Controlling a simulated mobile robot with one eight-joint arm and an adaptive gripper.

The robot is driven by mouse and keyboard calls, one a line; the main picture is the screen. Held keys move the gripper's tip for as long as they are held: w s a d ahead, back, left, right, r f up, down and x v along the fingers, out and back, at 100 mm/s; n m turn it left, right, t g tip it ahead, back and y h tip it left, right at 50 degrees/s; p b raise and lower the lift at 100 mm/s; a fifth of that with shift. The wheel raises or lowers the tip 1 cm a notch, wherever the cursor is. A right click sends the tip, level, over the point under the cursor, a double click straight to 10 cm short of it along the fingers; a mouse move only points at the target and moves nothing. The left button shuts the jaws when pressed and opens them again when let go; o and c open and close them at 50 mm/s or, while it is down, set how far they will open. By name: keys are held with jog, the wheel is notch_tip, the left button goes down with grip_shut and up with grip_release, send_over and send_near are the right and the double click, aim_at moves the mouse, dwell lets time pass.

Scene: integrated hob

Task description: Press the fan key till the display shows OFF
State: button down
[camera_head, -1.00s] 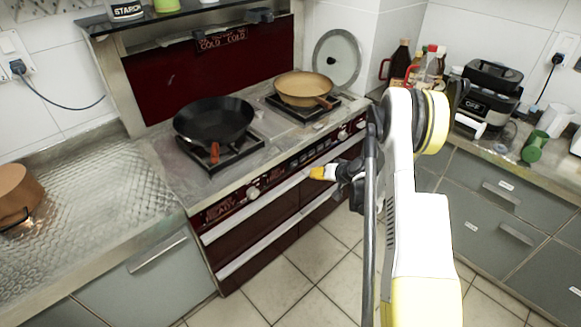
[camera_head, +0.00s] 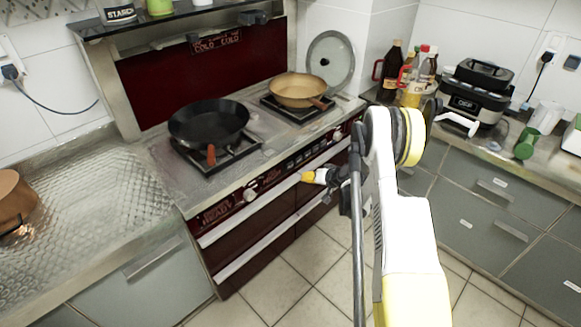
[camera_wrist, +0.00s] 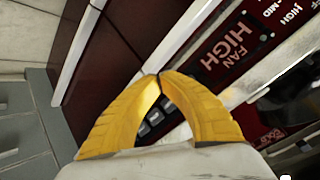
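The hob's dark red front panel (camera_head: 290,165) runs along the cooker's front edge, with a row of small keys and knobs. In the wrist view a display reading "FAN HIGH" (camera_wrist: 226,48) is on this panel, just right of my fingertips. A few grey keys (camera_wrist: 151,121) show through the gap between my fingers; their labels cannot be read. My gripper (camera_wrist: 160,76) has yellow fingers with their tips together and nothing visible between them. In the head view my gripper (camera_head: 308,177) is in front of the panel; whether it touches cannot be told.
A black pan (camera_head: 208,122) and a tan pan (camera_head: 297,90) sit on the burners. A display reading "COLD COLD" (camera_head: 217,43) is on the back panel. Light handle bars (camera_head: 270,198) cross the cooker's front below the panel. Bottles (camera_head: 414,80) stand at right.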

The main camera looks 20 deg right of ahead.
jog(key=shift+w+a, duration=0.3)
jog(key=shift+w, duration=0.5)
jog(key=shift+w+a, duration=0.3)
jog(key=shift+w, duration=0.55)
jog(key=shift+w+a, duration=0.3)
jog(key=shift+w, duration=0.5)
jog(key=shift+w+a, duration=0.15)
jog(key=shift+w, duration=0.25)
jog(key=shift+w+a, duration=0.15)
jog(key=shift+w, duration=0.2)
jog(key=shift+s, duration=0.1)
dwell(0.4)
jog(key=shift+s+d, duration=0.3)
jog(key=shift+s, duration=0.35)
jog(key=shift+s, duration=0.1)
jog(key=s, duration=0.1)
jog(key=s+d, duration=0.1)
jog(key=s, duration=0.2)
jog(key=shift+s+d, duration=0.25)
jog(key=shift+d, duration=0.1)
